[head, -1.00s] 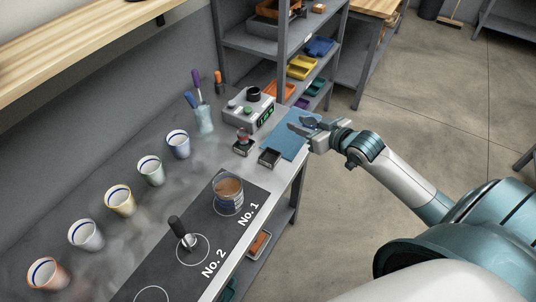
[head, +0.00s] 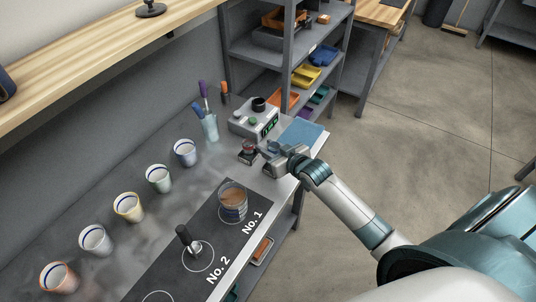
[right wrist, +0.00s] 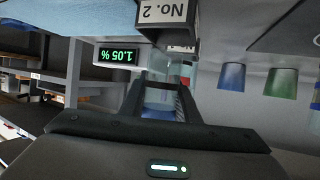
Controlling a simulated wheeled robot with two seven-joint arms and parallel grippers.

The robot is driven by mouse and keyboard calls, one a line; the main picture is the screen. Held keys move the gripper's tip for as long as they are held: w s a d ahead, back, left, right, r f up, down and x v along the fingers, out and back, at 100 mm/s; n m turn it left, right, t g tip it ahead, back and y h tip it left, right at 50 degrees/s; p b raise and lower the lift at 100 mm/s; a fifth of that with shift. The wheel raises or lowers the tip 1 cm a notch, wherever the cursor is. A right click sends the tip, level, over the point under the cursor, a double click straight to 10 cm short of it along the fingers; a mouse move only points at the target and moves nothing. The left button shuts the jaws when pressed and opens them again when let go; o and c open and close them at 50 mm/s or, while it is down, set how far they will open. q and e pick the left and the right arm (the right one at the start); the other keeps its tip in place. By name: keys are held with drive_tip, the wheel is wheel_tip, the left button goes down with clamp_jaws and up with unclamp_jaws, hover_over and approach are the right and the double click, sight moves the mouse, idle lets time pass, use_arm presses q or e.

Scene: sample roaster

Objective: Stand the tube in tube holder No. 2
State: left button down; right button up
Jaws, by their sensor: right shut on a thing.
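My right gripper (head: 270,149) is above the bench's right end, over the second small holder. In the right wrist view, which is upside down, its fingers (right wrist: 160,108) are shut on a clear tube (right wrist: 160,95) with blue at one end. Tube holder No. 2 (right wrist: 167,16), a dark block with a white label, lies just beyond the tube's far end, in line with it. I cannot tell whether the tube touches or enters it. In the head view my gripper covers most of this holder (head: 273,171) and the tube is not clear. My left gripper is out of view.
The other small holder (head: 248,152), with a reddish item, stands close left of my gripper. Behind are a meter (head: 252,118) reading 1.05 % and a pen cup (head: 209,127). A blue mat (head: 303,131) lies right. Several cups and a brown-filled glass (head: 232,203) stand nearer.

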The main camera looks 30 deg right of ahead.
drive_tip(key=shift+f+p, duration=0.6)
drive_tip(key=shift+f, duration=1.4)
drive_tip(key=shift+f, duration=0.1)
drive_tip(key=o, duration=0.8)
drive_tip(key=shift+s+r, duration=0.2)
drive_tip(key=shift+s, duration=0.2)
drive_tip(key=b+v, duration=0.2)
drive_tip(key=v, duration=0.9)
drive_tip(key=shift+s, duration=0.1)
